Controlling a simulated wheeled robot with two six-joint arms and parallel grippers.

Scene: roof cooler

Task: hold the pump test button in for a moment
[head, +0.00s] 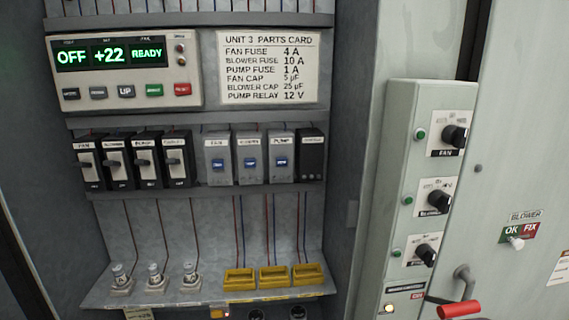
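Neither of my grippers is in view. No button is legibly marked as a test button. A grey module whose small label seems to read PUMP (281,172) has a blue button (281,162) on its front. It stands third in a row with two similar grey modules (217,175) (249,175) and a black module (312,160). On the side box, the lowest black knob (426,254) has a label too blurred to read, with a green round button or lamp (397,253) to its left. Nothing touches any of these.
The control unit (125,70) shows OFF, +22, READY. A parts card (267,68) hangs beside it. Black breakers (132,162) stand left of the modules. Yellow holders (275,276) sit on the lower shelf. A red-gripped handle (459,310) sticks out at the lower right.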

